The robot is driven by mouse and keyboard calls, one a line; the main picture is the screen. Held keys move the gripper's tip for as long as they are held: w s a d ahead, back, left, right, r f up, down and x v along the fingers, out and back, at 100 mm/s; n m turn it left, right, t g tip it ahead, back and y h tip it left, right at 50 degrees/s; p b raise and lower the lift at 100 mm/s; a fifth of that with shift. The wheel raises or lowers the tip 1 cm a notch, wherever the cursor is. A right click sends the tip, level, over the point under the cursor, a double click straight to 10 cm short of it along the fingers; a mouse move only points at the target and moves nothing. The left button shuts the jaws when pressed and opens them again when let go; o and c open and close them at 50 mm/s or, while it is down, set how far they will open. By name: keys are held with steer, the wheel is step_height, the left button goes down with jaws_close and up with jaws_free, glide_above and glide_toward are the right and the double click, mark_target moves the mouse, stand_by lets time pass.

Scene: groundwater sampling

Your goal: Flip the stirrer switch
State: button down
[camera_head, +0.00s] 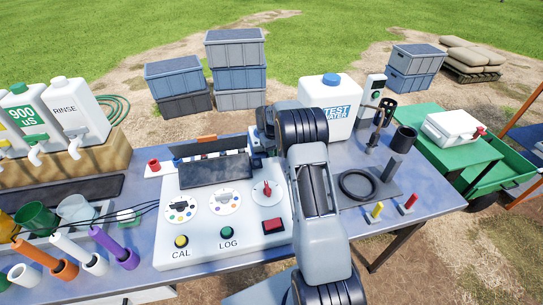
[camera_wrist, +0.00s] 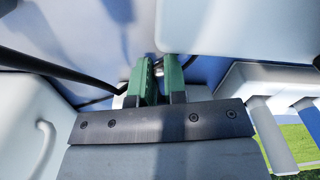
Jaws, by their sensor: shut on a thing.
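I cannot tell for sure which control is the stirrer switch. A white console (camera_head: 175,235) on the table carries a red-pointer dial (camera_head: 267,189), a red rocker (camera_head: 272,226), a yellow CAL button (camera_head: 181,241) and a green LOG button (camera_head: 227,232). Right of my arm are a dark plate with a black ring (camera_head: 357,185), a yellow-topped lever (camera_head: 377,210) and a red-topped lever (camera_head: 409,203). My gripper, at the back of the console, is mostly hidden by my arm in the head view. In the wrist view its green fingers (camera_wrist: 161,84) are close together on something small, mostly hidden between them.
A white TEST WATER jug (camera_head: 330,105) stands behind my arm, with a grey unit (camera_head: 373,93) beside it. White bottles (camera_head: 70,110) and sample tubes (camera_head: 110,245) crowd the left. A dark cable (camera_wrist: 45,66) runs close to the fingers. White bodies stand on both sides.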

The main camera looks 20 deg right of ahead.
steer(key=shift+d+n+b, duration=0.35)
steer(key=shift+n, duration=0.55)
steer(key=c, duration=1.2)
jaws_free()
steer(key=shift+o, duration=0.2)
steer(key=shift+r, duration=0.1)
step_height(320, 180, up, 14)
steer(key=b, duration=0.1)
steer(key=shift+w+d+f, duration=0.1)
steer(key=shift+f, duration=0.1)
